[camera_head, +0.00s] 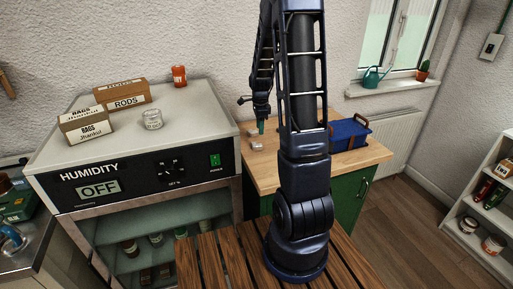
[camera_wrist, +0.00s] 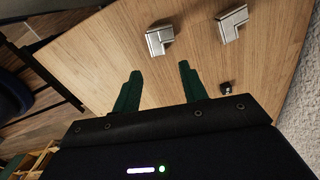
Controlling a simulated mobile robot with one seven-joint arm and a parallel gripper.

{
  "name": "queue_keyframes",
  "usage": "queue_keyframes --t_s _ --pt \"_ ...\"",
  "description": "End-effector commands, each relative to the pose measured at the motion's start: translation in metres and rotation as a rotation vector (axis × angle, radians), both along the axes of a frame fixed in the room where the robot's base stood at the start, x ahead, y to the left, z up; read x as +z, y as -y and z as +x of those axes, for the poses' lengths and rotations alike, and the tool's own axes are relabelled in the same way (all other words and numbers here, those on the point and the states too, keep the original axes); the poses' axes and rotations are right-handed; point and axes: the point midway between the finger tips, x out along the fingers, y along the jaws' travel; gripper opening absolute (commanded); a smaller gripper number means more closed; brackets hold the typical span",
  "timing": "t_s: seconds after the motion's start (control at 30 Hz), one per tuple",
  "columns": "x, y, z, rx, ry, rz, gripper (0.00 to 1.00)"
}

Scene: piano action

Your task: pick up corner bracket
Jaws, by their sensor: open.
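Two silver L-shaped corner brackets lie apart on the wooden top of the green cabinet. In the wrist view one bracket (camera_wrist: 159,39) lies just beyond my fingertips, and the other bracket (camera_wrist: 231,24) is farther off to the upper right. In the head view they show small and pale, one bracket (camera_head: 256,146) in front and one bracket (camera_head: 253,132) behind it. My gripper (camera_wrist: 157,80) has two green fingers, spread apart with nothing between them. In the head view my gripper (camera_head: 261,127) points down above the wooden top, close to the brackets.
A small dark object (camera_wrist: 225,88) lies right of my fingers on the wooden top (camera_wrist: 190,70). A blue tool bag (camera_head: 348,134) stands on the right of the top. The humidity cabinet (camera_head: 190,120) rises to the left, with boxes and a jar on it.

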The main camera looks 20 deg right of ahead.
Motion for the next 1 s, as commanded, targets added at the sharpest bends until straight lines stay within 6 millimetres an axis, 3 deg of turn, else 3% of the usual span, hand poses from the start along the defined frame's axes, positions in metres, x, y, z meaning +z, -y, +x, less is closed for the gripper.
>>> queue_keyframes --t_s 0.2,0.47,0.7,1.0 --pt "-0.032 0.0 -0.001 0.0 -0.004 0.001 0.43" --pt "-0.047 -0.001 -0.002 0.002 -0.002 0.0 0.43" --pt "-0.079 -0.004 -0.005 0.001 -0.003 0.0 0.43" --pt "-0.092 -0.004 -0.005 0.002 0.0 0.0 0.43"
